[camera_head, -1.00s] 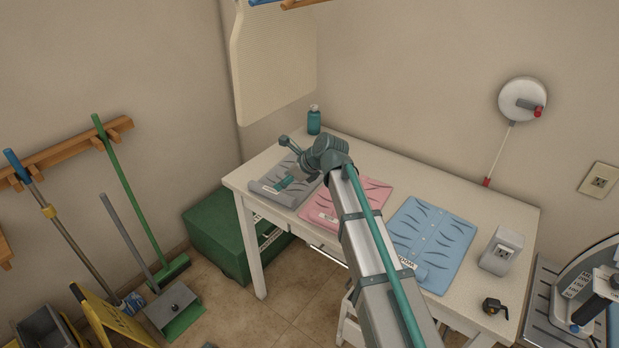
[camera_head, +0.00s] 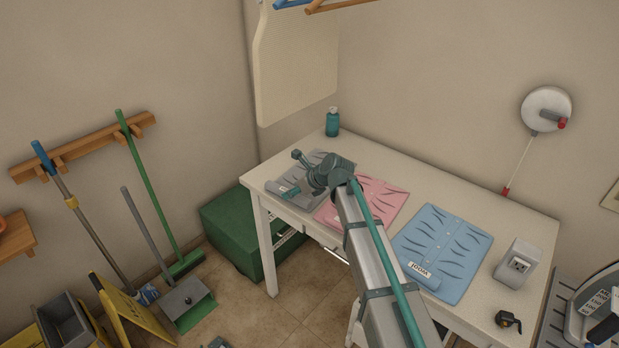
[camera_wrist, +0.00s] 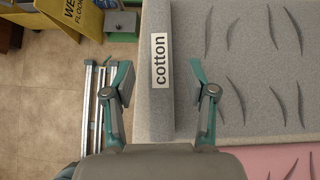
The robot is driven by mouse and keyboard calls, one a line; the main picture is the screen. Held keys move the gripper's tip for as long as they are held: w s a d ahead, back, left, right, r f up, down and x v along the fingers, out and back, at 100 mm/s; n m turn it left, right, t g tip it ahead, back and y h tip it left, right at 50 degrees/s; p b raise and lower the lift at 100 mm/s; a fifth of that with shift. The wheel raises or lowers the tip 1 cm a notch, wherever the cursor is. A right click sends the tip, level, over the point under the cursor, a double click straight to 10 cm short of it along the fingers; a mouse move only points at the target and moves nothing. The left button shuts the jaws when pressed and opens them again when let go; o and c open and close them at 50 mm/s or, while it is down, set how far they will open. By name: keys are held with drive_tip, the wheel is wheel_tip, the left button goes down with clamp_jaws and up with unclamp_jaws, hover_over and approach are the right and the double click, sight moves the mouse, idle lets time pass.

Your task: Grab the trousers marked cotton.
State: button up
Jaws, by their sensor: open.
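The grey folded garment marked "cotton" (camera_head: 318,158) lies at the left end of the white table. It fills much of the wrist view (camera_wrist: 255,60), where its white label (camera_wrist: 160,60) reads "cotton" along a thick folded edge. My gripper (camera_head: 290,191) is over its front edge. In the wrist view my gripper (camera_wrist: 161,75) is open and empty, one finger on each side of the labelled fold. The left finger is beyond the edge, over the floor side; the right finger is over the cloth. I cannot tell its exact height. My arm hides part of the garment in the head view.
A pink folded garment (camera_head: 375,196) lies close beside the grey one, then a blue one (camera_head: 443,245) with a label. The white table (camera_head: 400,160) also holds a teal bottle (camera_head: 332,124). A green box (camera_head: 228,232) stands below its left end.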

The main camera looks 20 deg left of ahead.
drive_tip(key=x, duration=0.2)
drive_tip(key=shift+a+f, duration=0.15)
drive_tip(key=shift+a, duration=0.1)
clamp_jaws()
drive_tip(key=shift+r, duration=0.2)
